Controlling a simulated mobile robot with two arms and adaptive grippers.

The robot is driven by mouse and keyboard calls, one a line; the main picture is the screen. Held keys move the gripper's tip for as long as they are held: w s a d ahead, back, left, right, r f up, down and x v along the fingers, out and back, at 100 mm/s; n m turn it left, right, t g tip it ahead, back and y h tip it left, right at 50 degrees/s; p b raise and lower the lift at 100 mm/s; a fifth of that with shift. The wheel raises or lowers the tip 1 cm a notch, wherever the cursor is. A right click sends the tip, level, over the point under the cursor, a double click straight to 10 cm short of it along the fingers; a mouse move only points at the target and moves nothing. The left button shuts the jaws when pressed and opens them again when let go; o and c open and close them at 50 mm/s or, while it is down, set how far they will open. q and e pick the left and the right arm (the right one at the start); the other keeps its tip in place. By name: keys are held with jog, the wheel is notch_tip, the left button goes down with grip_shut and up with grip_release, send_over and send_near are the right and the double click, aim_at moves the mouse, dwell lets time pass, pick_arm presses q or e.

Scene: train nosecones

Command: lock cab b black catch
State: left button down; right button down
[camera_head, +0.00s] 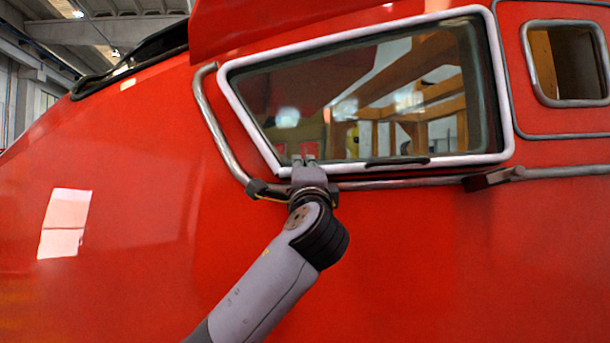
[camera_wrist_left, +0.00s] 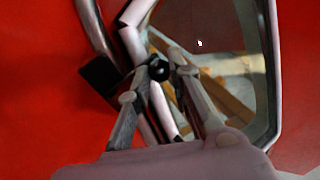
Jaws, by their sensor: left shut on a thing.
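The red cab (camera_head: 140,190) fills most of the head view, with a silver-framed side window (camera_head: 250,120). My left gripper (camera_head: 305,160) is at the lower left part of the window frame, its fingers pointing at the glass. In the left wrist view my left gripper (camera_wrist_left: 161,56) has its two fingers on either side of a small round black catch (camera_wrist_left: 159,70) by the frame edge, and it is shut on this catch. In the head view the catch is hidden by the gripper. I cannot tell whether the catch is locked. My right gripper is in neither view.
A grey handrail (camera_head: 210,118) runs down the window's left side and along below it, with a black bracket (camera_head: 264,189) near my gripper. A thin black strip (camera_head: 397,162) lies on the lower frame. A smaller window (camera_head: 567,62) is at the upper right.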

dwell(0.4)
pick_arm(q)
jog(key=c, duration=1.8)
grip_release()
jog(key=v, duration=1.2)
